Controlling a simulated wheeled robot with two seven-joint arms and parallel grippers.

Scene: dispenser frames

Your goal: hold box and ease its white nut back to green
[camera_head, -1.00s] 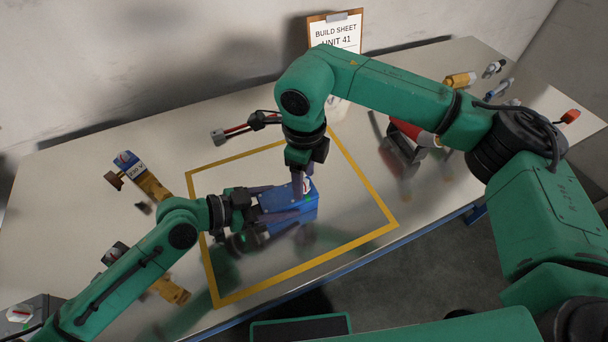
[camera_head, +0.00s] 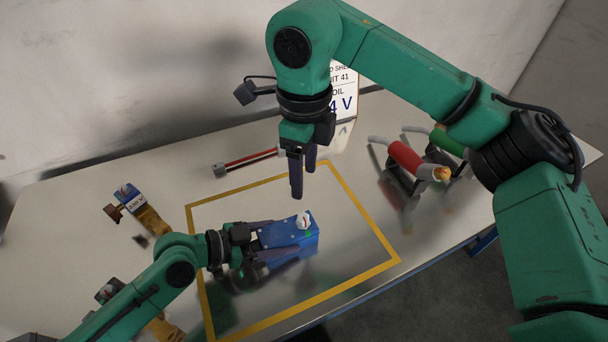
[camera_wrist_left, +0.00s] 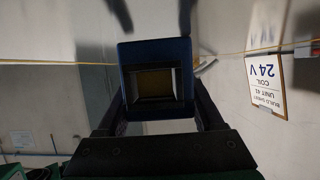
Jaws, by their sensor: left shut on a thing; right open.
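A blue box (camera_head: 286,238) sits inside the yellow outline, towards its middle. My left gripper (camera_head: 262,241) is shut on the box from the left; the left wrist view shows the box's open blue end (camera_wrist_left: 157,80) between the fingers. A white nut (camera_head: 303,221) sits on top of the box near its right end, with a small green mark (camera_head: 309,234) beside it. The nut's exact pointing is too small to tell. My right gripper (camera_head: 302,180) is open and empty, above and behind the box, clear of the nut.
A yellow outline (camera_head: 365,203) marks the table (camera_head: 90,180). A red bar (camera_head: 250,159) lies behind it. A red cylinder (camera_head: 405,158) and a green one (camera_head: 446,141) rest on stands at right. A yellow part with a 230 V label (camera_head: 133,202) lies left. A build sheet (camera_head: 344,92) stands behind.

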